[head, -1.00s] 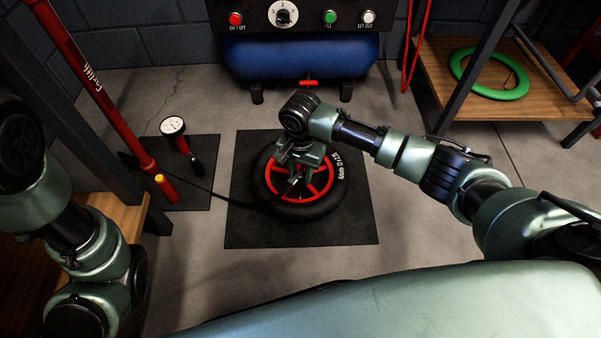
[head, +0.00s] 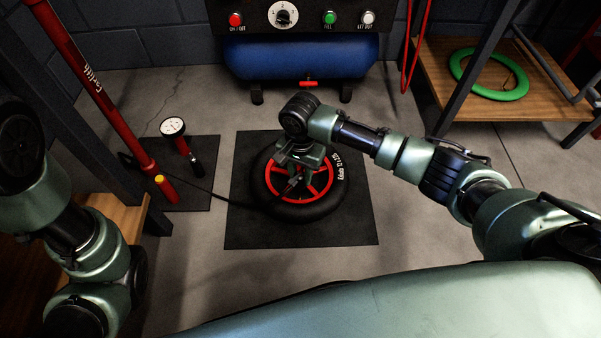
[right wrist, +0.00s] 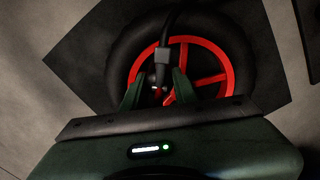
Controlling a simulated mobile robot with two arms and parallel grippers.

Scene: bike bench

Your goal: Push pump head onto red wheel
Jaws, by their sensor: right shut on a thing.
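The red wheel, a black tyre (head: 334,194) on a red spoked rim, lies flat on a dark mat in the head view. It also shows in the right wrist view (right wrist: 240,80). My right gripper (head: 303,172) reaches down over the wheel's middle. In the right wrist view its green fingers (right wrist: 160,86) are shut on the dark pump head (right wrist: 163,66) inside the rim. The black hose (right wrist: 171,27) runs from the pump head across the tyre. The valve is too dark to make out, so I cannot tell whether the head is on it. My left gripper is not in view.
A blue compressor tank (head: 300,56) stands behind the wheel.

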